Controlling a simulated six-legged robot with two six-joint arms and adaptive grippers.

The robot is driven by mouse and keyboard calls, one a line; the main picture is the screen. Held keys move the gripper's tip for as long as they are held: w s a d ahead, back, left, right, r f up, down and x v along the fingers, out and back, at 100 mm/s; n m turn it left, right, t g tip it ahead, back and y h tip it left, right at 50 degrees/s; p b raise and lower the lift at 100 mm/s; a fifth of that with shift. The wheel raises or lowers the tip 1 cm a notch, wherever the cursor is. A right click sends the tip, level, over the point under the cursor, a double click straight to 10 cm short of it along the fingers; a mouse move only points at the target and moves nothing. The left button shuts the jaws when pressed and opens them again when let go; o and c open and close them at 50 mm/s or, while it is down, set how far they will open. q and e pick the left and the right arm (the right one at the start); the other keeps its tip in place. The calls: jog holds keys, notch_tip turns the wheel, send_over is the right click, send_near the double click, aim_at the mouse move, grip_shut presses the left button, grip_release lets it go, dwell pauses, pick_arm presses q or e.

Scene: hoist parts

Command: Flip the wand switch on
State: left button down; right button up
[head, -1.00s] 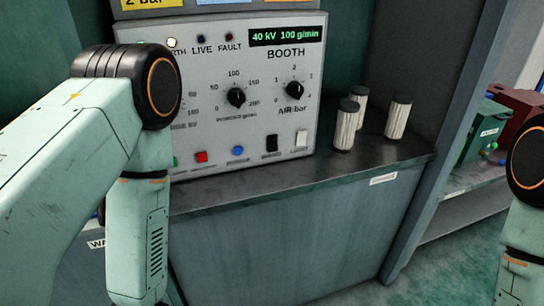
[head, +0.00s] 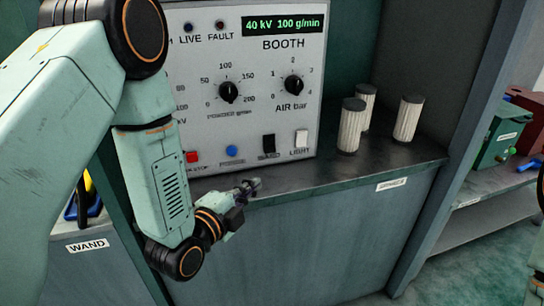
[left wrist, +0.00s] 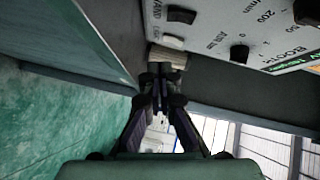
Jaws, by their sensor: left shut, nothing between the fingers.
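The control panel (head: 240,125) labelled BOOTH has a black rocker switch (head: 268,145) at its lower edge, with a label too small to read in the head view. In the left wrist view this black switch (left wrist: 181,15) sits beside a partly cut-off label ending in "AND". I cannot tell which way it is flipped. A white LIGHT switch (head: 301,140) is to its right. My left gripper (head: 251,186) is shut and empty, below and in front of the black switch, apart from the panel. Its closed fingers (left wrist: 160,88) also show in the left wrist view. My right gripper is out of view.
A red stop button (head: 193,157) and a blue button (head: 232,151) are left of the switch. Three pale cylinders with dark caps (head: 351,128) stand on the bench (head: 400,155) at the right. A sign reading WAND (head: 87,246) is at lower left.

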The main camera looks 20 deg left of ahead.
pick_arm(q)
jog(key=r+m, duration=0.1)
jog(key=m, duration=0.1)
jog(key=b, duration=0.2)
send_near(274, 150)
jog(key=d, duration=0.1)
jog(key=w+d, duration=0.1)
jog(key=d, duration=0.1)
jog(key=shift+w+d+f, duration=0.15)
jog(key=shift+w+f, duration=0.05)
jog(key=shift+w, duration=0.05)
jog(key=w, duration=0.1)
jog(key=w+a, duration=0.2)
jog(key=w, duration=0.1)
jog(key=shift+w+f, duration=0.1)
jog(key=shift+f, duration=0.25)
jog(key=shift+r, duration=0.1)
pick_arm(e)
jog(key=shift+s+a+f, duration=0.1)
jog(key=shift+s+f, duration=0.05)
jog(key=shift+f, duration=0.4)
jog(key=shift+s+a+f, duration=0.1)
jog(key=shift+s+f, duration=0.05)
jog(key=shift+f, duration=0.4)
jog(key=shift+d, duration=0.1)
